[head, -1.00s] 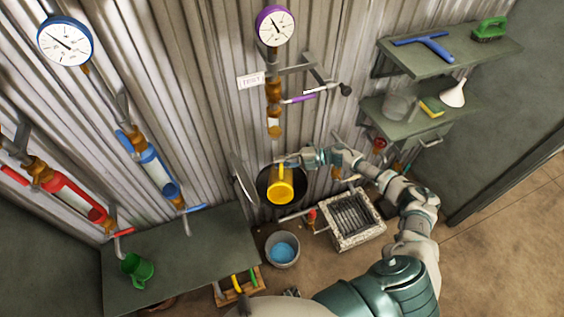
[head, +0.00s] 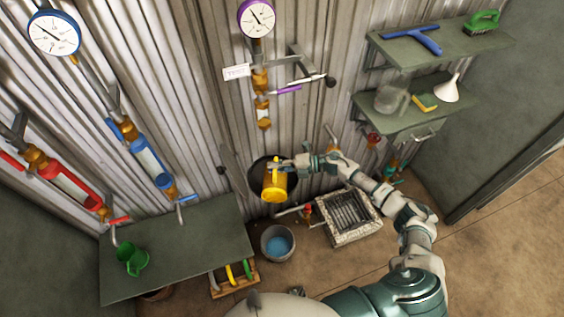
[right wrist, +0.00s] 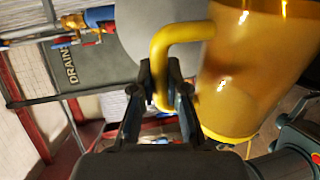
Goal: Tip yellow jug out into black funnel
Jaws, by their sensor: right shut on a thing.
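My right gripper (head: 272,166) is shut on the handle of the yellow jug (head: 274,188). In the right wrist view the fingers (right wrist: 160,88) close on the handle, and the jug's body (right wrist: 255,70) fills the upper right. In the head view the jug overlaps the black funnel (head: 256,177), a dark round shape by the corrugated wall. I cannot tell the height between jug and funnel, or the jug's exact tilt. No liquid is seen leaving the jug. My left gripper is not in view.
A bucket of blue liquid (head: 277,244) and a floor drain grate (head: 350,216) stand below. A green bench (head: 185,245) with a green jug (head: 132,259) is at left. Shelves (head: 440,45) and pipes with gauges (head: 255,18) line the wall.

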